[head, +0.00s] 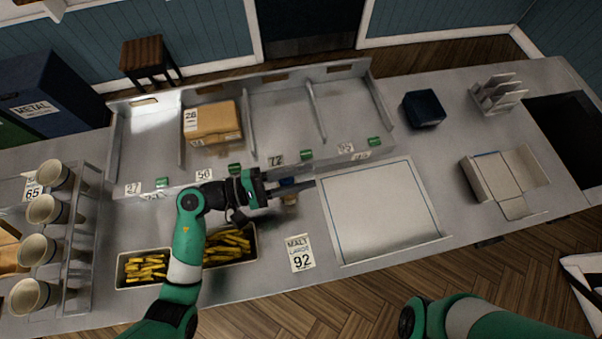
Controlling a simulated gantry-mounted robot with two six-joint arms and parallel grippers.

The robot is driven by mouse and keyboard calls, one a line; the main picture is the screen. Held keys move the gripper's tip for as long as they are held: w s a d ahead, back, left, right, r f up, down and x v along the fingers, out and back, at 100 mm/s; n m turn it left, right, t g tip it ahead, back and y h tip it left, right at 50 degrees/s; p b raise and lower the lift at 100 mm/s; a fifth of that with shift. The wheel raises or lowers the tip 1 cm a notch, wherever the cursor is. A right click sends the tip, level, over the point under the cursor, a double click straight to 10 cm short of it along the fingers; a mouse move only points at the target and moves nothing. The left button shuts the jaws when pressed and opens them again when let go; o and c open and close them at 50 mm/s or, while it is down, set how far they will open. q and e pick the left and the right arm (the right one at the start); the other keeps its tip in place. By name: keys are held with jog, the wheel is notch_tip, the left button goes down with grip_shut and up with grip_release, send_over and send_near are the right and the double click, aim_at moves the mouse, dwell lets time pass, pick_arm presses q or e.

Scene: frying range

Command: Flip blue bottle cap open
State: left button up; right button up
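A small bottle (290,200) with an amber-brown lower part stands on the counter near the middle of the head view. Its blue cap (288,182) shows between the fingers of my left gripper (312,175). The fingers point right and reach past the bottle, one on its far side and one on its near side. They are apart, but I cannot tell whether they press on the bottle. The near finger hides part of it, and whether the cap is open or closed is too small to see. My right gripper is out of view.
A flat white tray (380,210) lies just right of the bottle. A divided metal rack (283,125) with a cardboard box (212,123) stands behind. A tray of fries (230,247) and a card reading 92 (299,253) lie in front. Cups (46,209) stand at left.

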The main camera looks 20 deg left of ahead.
pick_arm(q)
grip_shut()
dwell(1.4)
